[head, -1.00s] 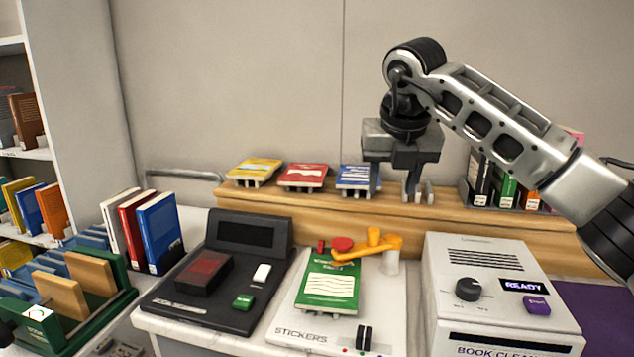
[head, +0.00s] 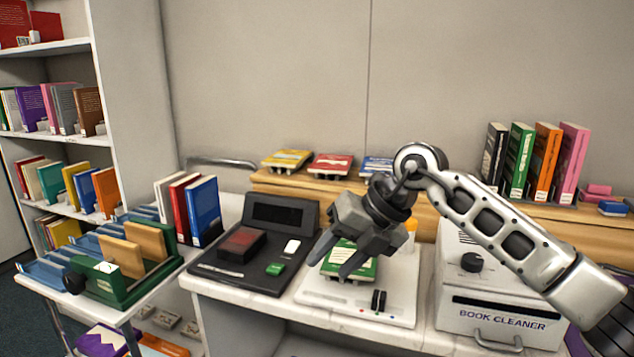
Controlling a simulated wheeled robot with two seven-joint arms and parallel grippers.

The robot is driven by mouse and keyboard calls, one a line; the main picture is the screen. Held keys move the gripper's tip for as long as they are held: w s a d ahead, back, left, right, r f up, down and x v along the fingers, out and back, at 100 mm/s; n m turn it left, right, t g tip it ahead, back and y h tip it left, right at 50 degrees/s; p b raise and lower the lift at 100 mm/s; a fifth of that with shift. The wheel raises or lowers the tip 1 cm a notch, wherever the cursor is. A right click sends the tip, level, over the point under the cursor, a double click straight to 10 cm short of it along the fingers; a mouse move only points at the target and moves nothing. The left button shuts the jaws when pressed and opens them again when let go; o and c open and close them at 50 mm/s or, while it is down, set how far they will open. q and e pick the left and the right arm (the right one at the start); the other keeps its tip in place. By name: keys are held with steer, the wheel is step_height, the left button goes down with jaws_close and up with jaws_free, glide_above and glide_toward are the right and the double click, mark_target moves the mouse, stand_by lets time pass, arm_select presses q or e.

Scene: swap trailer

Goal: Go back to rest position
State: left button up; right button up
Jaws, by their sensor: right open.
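My right gripper (head: 337,256) comes in from the right, tilted down to the left. It is open and empty, in front of the sticker machine (head: 398,290). Its fingers overlap the green book (head: 364,268) on that machine in the picture; I see no hold on it. The gripper also hides most of the machine's orange arm. My right arm (head: 500,225) passes in front of the white book cleaner (head: 500,310). My left gripper does not show.
A black scanner station (head: 225,268) stands left of the sticker machine. The wall above is clear.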

steer(key=s+a+m+g+y, duration=0.1)
steer(key=s+a+m+y, duration=0.3)
steer(key=s+a+y, duration=0.75)
steer(key=w+d+f+m+t+h, duration=0.1)
steer(key=d+f+m+t+h, duration=0.25)
steer(key=d+m+t, duration=0.45)
steer(key=w+d+f+m+t+h, duration=0.1)
steer(key=d+f+m+t+h, duration=0.3)
steer(key=m+t, duration=0.75)
steer(key=s+d+f+m+g+h, duration=0.3)
steer(key=s+d+f+m+g, duration=0.1)
steer(key=f, duration=0.6)
steer(key=s+d+f+m+g+h, duration=0.4)
steer(key=s+f+m, duration=0.4)
steer(key=s+f, duration=0.2)
steer(key=shift+s+d+f+m+g, duration=0.15)
steer(key=shift+s+d+m+g, duration=0.2)
steer(key=shift+d+g, duration=0.6)
steer(key=shift+d+t, duration=0.2)
steer(key=shift+t, duration=0.1)
